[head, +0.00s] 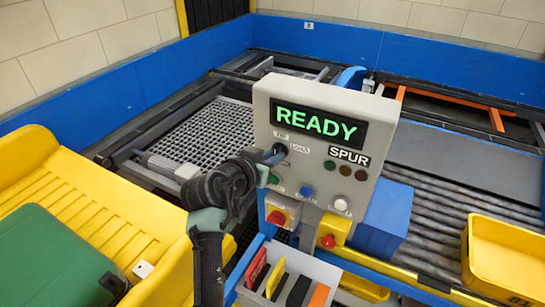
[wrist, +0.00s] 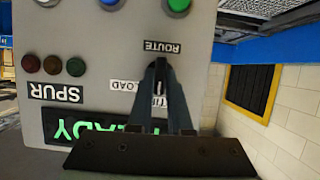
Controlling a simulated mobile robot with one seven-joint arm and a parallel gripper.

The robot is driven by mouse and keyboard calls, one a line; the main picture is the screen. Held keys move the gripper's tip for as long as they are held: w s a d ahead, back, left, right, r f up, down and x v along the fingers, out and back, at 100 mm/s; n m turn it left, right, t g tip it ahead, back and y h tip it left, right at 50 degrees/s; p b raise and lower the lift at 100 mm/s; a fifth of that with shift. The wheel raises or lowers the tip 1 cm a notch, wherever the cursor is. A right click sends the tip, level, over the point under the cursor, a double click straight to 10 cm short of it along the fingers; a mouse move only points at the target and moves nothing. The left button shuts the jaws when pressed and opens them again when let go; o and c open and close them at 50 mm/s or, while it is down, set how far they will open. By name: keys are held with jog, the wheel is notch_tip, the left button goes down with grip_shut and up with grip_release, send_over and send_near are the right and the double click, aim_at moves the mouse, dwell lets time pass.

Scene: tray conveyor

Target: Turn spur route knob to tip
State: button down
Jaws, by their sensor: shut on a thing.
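The grey control panel (head: 262,110) carries a lit green READY display (head: 318,126) and a SPUR label (head: 349,157). The black route knob (head: 280,148) is on its left side, between a TIP label (head: 281,136) and a LOAD label (head: 300,148). My gripper (head: 274,158) reaches it from the left and is shut on it. In the wrist view, which is upside down, my gripper (wrist: 160,68) covers the knob below the ROUTE label (wrist: 162,47); the LOAD label (wrist: 124,85) shows beside the fingers. The knob's pointing direction cannot be told.
Coloured buttons (head: 306,191) sit just below the knob, with a red emergency button (head: 277,217) lower. A yellow chute (head: 62,185) with a green case (head: 50,260) is at left. A metal grid (head: 205,135) lies behind; rollers and a yellow bin (head: 505,250) are at right.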

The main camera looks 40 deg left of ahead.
jog(key=c, duration=0.8)
grip_release()
jog(key=shift+c, duration=0.2)
jog(key=b+v, duration=0.4)
jog(key=v, duration=0.9)
